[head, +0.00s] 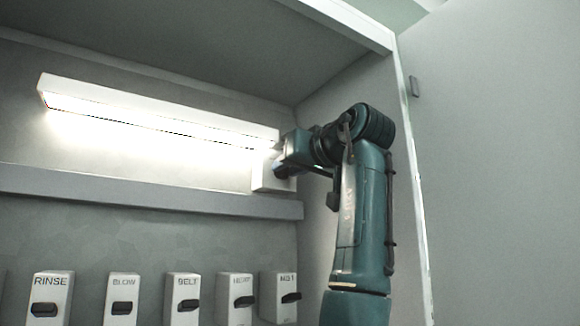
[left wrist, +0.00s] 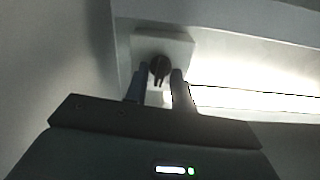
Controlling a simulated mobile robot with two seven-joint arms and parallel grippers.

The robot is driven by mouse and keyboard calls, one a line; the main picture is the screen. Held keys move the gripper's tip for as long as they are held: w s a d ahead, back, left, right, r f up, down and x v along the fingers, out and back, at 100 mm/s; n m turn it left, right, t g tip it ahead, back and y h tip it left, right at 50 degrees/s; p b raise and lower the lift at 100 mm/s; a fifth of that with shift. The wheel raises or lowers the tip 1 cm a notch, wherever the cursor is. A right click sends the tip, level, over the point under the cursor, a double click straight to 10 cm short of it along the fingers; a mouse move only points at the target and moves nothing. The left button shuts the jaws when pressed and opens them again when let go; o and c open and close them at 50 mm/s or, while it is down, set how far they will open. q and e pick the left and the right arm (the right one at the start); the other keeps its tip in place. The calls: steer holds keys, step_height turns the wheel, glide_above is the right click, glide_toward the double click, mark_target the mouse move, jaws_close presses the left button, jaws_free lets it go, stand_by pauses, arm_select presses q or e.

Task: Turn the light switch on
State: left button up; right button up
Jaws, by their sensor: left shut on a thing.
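The light switch is a small white box (head: 261,181) with a dark rotary knob, at the right end of the lamp. In the left wrist view the box (left wrist: 181,44) and its knob (left wrist: 159,66) show clearly. My left gripper (head: 277,170) is at the box and hides the knob in the head view. In the left wrist view its fingers (left wrist: 160,78) stand on either side of the knob, shut on it. The long white lamp (head: 150,112) is lit and glows brightly along its lower side. My right gripper is not in view.
A grey ledge (head: 130,189) runs below the lamp. Under it is a row of labelled switches, among them RINSE (head: 47,292), BLOW (head: 123,290) and BELT (head: 184,290). A side wall (head: 318,220) stands close to the right of the light switch.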

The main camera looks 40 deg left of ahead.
arm_select(q)
steer(key=shift+m, duration=2.3)
steer(key=shift+r, duration=0.1)
steer(key=o, duration=0.7)
steer(key=shift+w+d, duration=0.1)
steer(key=shift+c, duration=0.2)
steer(key=shift+d, duration=0.1)
